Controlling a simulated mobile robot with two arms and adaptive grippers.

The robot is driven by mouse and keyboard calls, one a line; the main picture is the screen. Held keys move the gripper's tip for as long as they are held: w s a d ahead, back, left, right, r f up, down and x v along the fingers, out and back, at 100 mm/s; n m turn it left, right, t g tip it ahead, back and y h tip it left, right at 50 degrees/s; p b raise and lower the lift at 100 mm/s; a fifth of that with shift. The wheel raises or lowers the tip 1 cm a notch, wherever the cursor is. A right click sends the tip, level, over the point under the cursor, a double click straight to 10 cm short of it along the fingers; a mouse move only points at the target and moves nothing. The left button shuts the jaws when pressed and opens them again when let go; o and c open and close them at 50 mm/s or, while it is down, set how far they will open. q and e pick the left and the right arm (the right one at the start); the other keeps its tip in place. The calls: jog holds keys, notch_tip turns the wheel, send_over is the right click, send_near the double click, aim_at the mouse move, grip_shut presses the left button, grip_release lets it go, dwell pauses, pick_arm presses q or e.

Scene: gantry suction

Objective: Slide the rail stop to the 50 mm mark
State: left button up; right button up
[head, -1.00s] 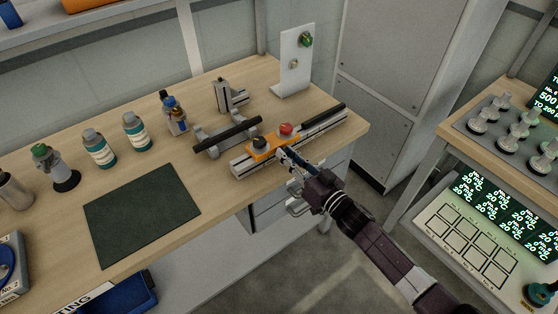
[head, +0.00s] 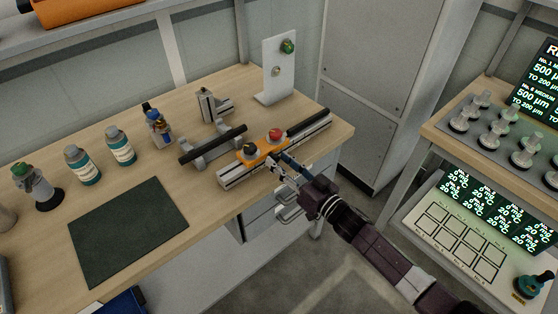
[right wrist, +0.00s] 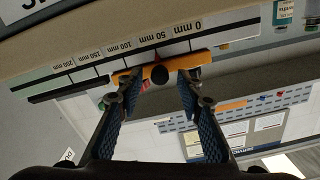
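The metal rail (head: 232,178) lies along the bench's front edge in the head view. The orange rail stop (head: 261,153) sits on it, with a black knob (head: 250,149) and a red knob (head: 275,133). My right gripper (head: 274,160) is at the stop's front side. In the right wrist view the scale (right wrist: 118,58) appears upside down, with 0 mm at right and 200 mm at left. There the stop (right wrist: 203,57) spans roughly the 0 to 100 mm labels; its exact reading is unclear. My right gripper's fingers (right wrist: 158,84) are apart, with the black knob (right wrist: 160,75) between their tips.
A black-barred stand (head: 213,146) is behind the rail, and a white upright plate (head: 279,70) stands at the back. Bottles (head: 120,146) and a dark mat (head: 128,232) are to the left. A grey cabinet (head: 375,80) stands beyond the bench's right end.

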jog(key=v, duration=1.1)
jog(key=s+d+f+m+g+h, duration=0.1)
jog(key=d+f+h, duration=0.25)
jog(key=f, duration=0.55)
jog(key=d+f+m+h, duration=0.15)
jog(key=d+f, duration=0.25)
jog(key=f, duration=0.4)
jog(key=s+d+f+g+h, duration=0.25)
jog(key=s+f, duration=0.25)
jog(key=f, duration=0.3)
jog(key=s+d+f+g+h, duration=0.1)
jog(key=s+d+f, duration=0.2)
jog(key=s+f, duration=0.35)
jog(key=s+f+g, duration=0.3)
jog(key=s+f, duration=0.3)
jog(key=s, duration=0.5)
jog(key=s+f+n+g+h, duration=0.1)
jog(key=s+f+g, duration=0.2)
jog(key=s+f, duration=0.4)
jog(key=s+a+f+g+h, duration=0.1)
jog(key=s+f+g, duration=0.2)
jog(key=s, duration=1.2)
notch_tip(320, 180, down, 3)
jog(key=shift+s+f, duration=0.25)
jog(key=shift+s, duration=0.15)
